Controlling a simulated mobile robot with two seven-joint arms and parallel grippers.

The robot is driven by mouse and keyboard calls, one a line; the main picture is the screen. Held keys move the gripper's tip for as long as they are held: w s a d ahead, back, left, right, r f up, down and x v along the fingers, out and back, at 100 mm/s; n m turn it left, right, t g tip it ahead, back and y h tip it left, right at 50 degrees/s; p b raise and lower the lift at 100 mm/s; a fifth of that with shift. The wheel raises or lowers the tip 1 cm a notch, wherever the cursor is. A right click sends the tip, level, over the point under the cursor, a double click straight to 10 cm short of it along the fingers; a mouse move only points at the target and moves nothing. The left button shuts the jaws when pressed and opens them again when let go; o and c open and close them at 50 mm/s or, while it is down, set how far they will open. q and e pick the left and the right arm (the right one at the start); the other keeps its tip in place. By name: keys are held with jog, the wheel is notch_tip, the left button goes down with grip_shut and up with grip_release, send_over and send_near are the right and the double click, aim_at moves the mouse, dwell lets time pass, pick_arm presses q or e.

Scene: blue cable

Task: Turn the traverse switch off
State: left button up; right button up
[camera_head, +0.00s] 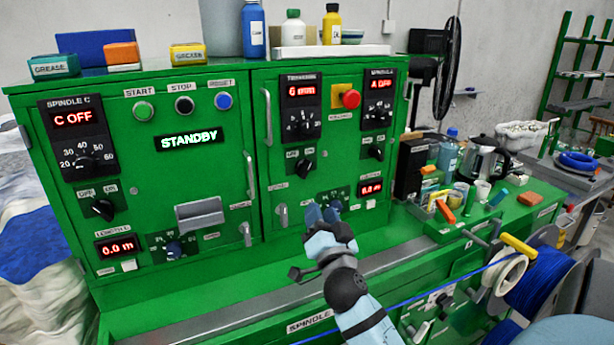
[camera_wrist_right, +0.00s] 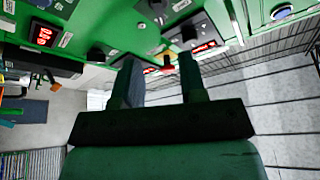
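The traverse panel (camera_head: 303,105) is on the right green cabinet door, with a red display reading about "6" and a dial; its small label is blurred. Below it is a black rotary switch (camera_head: 304,167) with OFF and ON marks. Its knob looks tilted, but I cannot tell its setting for sure. My right gripper (camera_head: 322,212) is below that switch, in front of the lower door, apart from the switch. In the right wrist view my right gripper (camera_wrist_right: 161,78) has its two fingers apart with nothing between them. My left gripper is not in view.
A red emergency button (camera_head: 351,99) and another black switch (camera_head: 376,153) are to the right. Door handles (camera_head: 267,124) stick out nearby. A small dial panel (camera_head: 331,203) is partly behind my right gripper. A cluttered green bench (camera_head: 520,225) and a blue cable spool (camera_head: 541,281) are at right.

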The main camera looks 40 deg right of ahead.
aim_at(307, 172)
jog(key=p+x, duration=0.4)
jog(key=x, duration=0.7)
jog(key=shift+w+r, duration=0.1)
jog(key=shift+w, duration=0.1)
jog(key=shift+w+d, duration=0.4)
jog(key=shift+w, duration=0.15)
jog(key=shift+c, duration=0.7)
jog(key=shift+r, duration=0.1)
grip_shut()
